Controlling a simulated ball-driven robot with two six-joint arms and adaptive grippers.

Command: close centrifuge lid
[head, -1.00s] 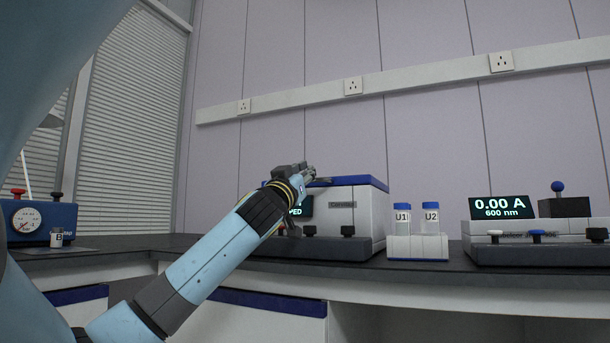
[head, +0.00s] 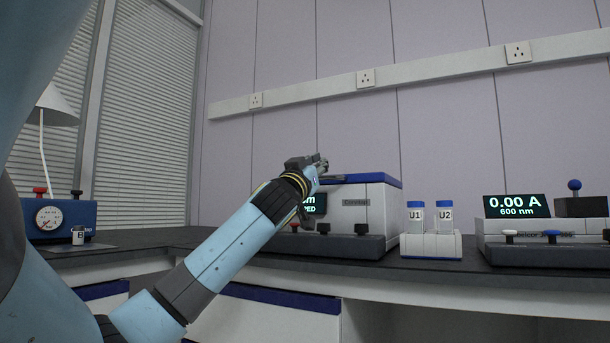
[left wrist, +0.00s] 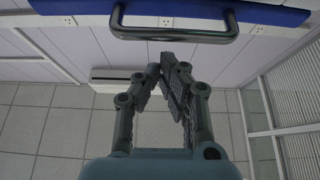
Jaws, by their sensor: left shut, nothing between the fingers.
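The centrifuge (head: 372,210) is a white box on the dark bench in the head view, with its blue lid (head: 375,181) lying level along its top. Its display is partly hidden behind my left arm. My left gripper (head: 325,164) is at the lid's front left, shut and empty. In the left wrist view, the lid's blue edge (left wrist: 262,12) and its grey bar handle (left wrist: 175,37) cross the top. The fingertips (left wrist: 172,62) point at the handle's middle; I cannot tell whether they touch it. My right gripper is not in view.
A rack (head: 430,246) with vials U1 and U2 stands right of the centrifuge. A photometer (head: 540,240) reading 0.00 A is further right. The bench front edge runs beneath my left arm.

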